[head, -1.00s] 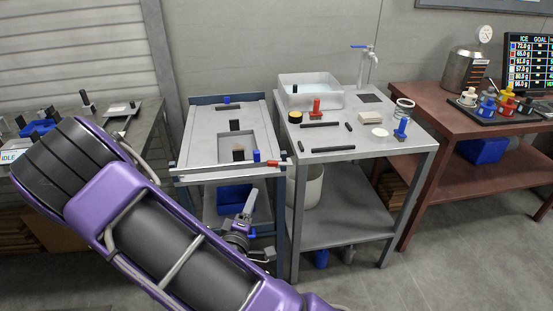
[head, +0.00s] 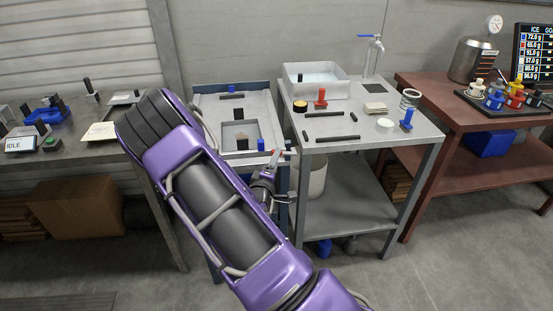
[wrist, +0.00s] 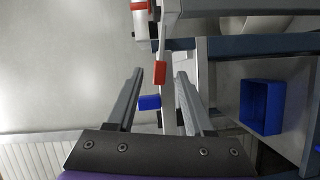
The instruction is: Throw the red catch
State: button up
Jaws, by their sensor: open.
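The red catch (head: 275,152) is a small red piece at the front right corner of the grey blue-framed cart (head: 205,112). In the wrist view a red-tipped piece (wrist: 159,71) shows between my fingertips in the picture, beside the cart's edge. A white cylinder with a red band (wrist: 139,7) is above it; I cannot tell how the two join. My gripper (wrist: 159,79) is open, with two grey fingers apart and nothing held. In the head view my gripper (head: 270,165) is at the cart's front right corner, partly hidden by my arm.
A blue block (wrist: 150,102) shows between my fingers in the wrist view. A blue bin (wrist: 261,106) is under the cart. A grey table (head: 355,149) with several tools stands close on the right. Open floor (head: 440,270) lies in front.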

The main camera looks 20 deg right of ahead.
jog(key=shift+x, duration=0.9)
jog(key=shift+c, duration=0.3)
grip_shut()
dwell(0.6)
